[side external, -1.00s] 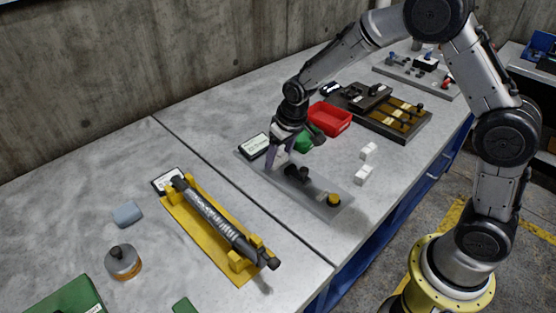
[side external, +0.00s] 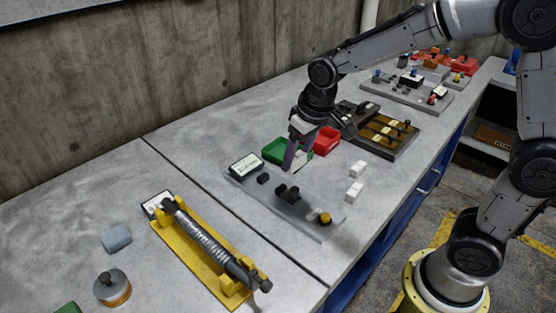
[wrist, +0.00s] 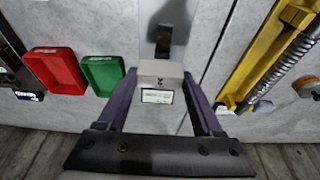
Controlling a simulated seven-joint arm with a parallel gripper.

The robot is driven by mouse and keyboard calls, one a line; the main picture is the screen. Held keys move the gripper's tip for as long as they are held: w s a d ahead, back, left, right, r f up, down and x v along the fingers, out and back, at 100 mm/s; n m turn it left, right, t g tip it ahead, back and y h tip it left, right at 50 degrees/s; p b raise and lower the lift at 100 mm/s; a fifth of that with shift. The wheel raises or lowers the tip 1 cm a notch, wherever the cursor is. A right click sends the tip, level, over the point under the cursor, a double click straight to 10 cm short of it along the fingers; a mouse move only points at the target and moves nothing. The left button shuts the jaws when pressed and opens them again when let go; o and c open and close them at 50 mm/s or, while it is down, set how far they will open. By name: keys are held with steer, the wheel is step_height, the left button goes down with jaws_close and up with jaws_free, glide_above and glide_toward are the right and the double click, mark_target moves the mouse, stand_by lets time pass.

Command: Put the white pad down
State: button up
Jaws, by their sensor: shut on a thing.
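My gripper (side external: 296,158) is shut on a pale white pad (wrist: 160,71), which sits between the two fingers in the wrist view. In the side view the pad (side external: 301,159) is small and partly hidden by the fingers. The gripper is over the table, beside the far part of a grey plate (side external: 312,226) and in front of the green tray (side external: 275,149). I cannot tell its exact height. Two other white blocks stand on the table to the right of the plate, a far one (side external: 358,168) and a near one (side external: 354,191).
The plate carries black parts (side external: 288,192) and a yellow knob (side external: 325,218). A label card (side external: 245,164) lies at its far end. A red tray (side external: 326,140) stands beside the green one. A yellow cradle (side external: 190,260) with a dark cylinder lies left. Bare table lies around the white blocks.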

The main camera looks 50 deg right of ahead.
steer(key=s+r, duration=0.2)
steer(key=s, duration=0.3)
steer(key=m+h, duration=0.1)
steer(key=m, duration=0.3)
glide_above(327, 139)
steer(key=a, duration=0.4)
steer(key=x, duration=0.3)
steer(key=s+x, duration=0.1)
steer(key=x, duration=0.2)
steer(key=a+x, duration=0.1)
steer(key=x, duration=0.2)
steer(key=shift+s+f, duration=0.3)
steer(key=shift+f, duration=0.1)
steer(key=shift+w+f, duration=0.25)
steer(key=shift+f, duration=0.1)
steer(key=shift+s+x, duration=0.15)
steer(key=shift+x, duration=0.7)
steer(key=shift+s+x, duration=0.15)
steer(key=shift+x, duration=0.65)
steer(key=shift+f, duration=0.25)
